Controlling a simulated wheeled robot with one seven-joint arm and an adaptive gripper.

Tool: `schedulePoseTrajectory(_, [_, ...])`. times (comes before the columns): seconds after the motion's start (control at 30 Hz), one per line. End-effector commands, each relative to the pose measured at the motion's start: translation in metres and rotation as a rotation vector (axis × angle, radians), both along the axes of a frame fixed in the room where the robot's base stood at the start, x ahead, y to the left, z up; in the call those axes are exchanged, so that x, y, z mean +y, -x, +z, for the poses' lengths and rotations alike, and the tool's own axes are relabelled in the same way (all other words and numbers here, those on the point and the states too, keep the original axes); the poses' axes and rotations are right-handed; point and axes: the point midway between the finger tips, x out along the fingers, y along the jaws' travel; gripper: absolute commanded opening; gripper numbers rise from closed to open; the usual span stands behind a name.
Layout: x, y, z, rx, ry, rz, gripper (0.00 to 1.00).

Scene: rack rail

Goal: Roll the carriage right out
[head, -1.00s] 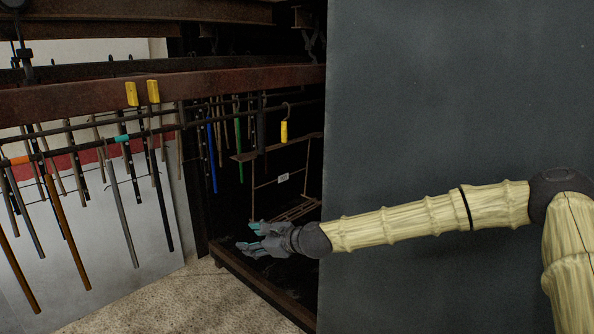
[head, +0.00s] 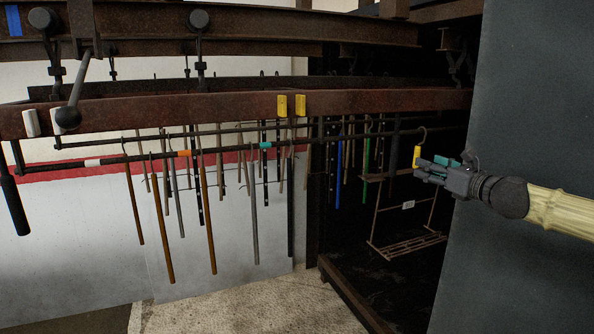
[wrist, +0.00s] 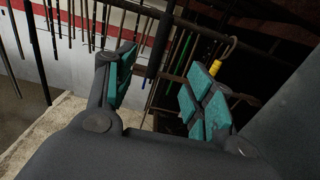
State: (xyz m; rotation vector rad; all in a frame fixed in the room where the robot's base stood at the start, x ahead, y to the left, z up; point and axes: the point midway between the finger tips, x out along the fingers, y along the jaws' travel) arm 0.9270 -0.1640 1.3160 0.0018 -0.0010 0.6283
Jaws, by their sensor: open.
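A red-brown beam (head: 200,110) runs across the head view. Thin rails (head: 340,137) hang below it with several rods on them. Which part is the carriage I cannot tell for sure. A hook with a yellow grip (head: 417,156) hangs at the right end of the rail; the yellow grip also shows in the wrist view (wrist: 217,64). A wire rack (head: 405,228) hangs below it in the dark bay. My gripper (head: 432,168) is open and empty, its teal-padded fingers close to the yellow grip in the picture. Whether they touch is unclear.
A large dark panel (head: 530,110) stands at the right, behind my arm. Round black trolley wheels (head: 200,20) sit on the upper rail. The pale floor (head: 250,305) below is clear.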

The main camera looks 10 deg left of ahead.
Motion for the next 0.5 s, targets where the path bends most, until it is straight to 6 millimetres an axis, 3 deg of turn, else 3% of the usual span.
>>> schedulePoseTrajectory(0.5, [0.035, -0.047, 0.001, 0.001, 0.001, 0.001, 0.54])
